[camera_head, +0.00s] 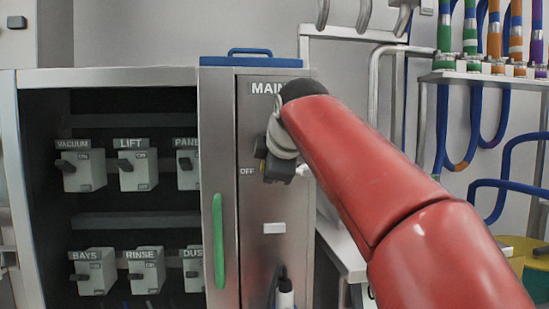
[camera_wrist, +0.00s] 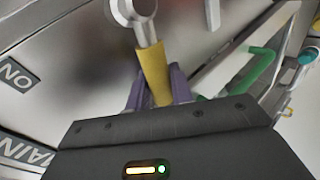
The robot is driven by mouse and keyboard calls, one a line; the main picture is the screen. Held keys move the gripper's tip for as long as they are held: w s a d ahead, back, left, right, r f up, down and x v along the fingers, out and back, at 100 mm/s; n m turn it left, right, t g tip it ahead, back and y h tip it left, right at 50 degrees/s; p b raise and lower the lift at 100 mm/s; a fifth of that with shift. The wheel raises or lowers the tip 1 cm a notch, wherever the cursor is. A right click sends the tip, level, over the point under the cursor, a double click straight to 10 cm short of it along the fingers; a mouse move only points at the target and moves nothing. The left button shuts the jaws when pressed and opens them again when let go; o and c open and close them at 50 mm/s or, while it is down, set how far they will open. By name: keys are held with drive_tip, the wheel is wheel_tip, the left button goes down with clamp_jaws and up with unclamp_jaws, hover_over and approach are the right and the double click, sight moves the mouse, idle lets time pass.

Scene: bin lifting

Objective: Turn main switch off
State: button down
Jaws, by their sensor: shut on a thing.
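The main switch panel (camera_head: 252,210) is a tall grey metal door with a MAIN label (camera_head: 266,88) at its top and an OFF label (camera_head: 246,171) at its left. The ON label (camera_wrist: 15,73) shows in the wrist view. The switch lever has a yellow grip (camera_wrist: 153,65) on a metal shaft, joined to a round pivot (camera_wrist: 134,8). My gripper (camera_wrist: 157,92) is shut on the yellow grip between its purple fingers. In the head view my gripper (camera_head: 270,165) is in front of the panel and hides most of the switch; the exact lever angle is unclear.
A green handle (camera_head: 218,242) stands left of the panel. An open dark cabinet (camera_head: 30,77) with several small labelled switches is further left. A shelf (camera_head: 485,79) with coloured hoses is at the right. A black-and-white device (camera_head: 285,292) is low on the panel.

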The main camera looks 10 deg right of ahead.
drive_tip(key=shift+f+n+h, duration=0.6)
drive_tip(key=shift+f+h, duration=0.05)
drive_tip(key=shift+h, duration=0.05)
drive_tip(key=shift+f, duration=0.15)
drive_tip(key=c, duration=1.6)
unclamp_jaws()
drive_tip(key=shift+o, duration=0.2)
drive_tip(key=v, duration=0.7)
drive_tip(key=shift+s+r+p, duration=0.3)
drive_tip(key=shift+p, duration=0.05)
drive_tip(key=shift+a, duration=0.1)
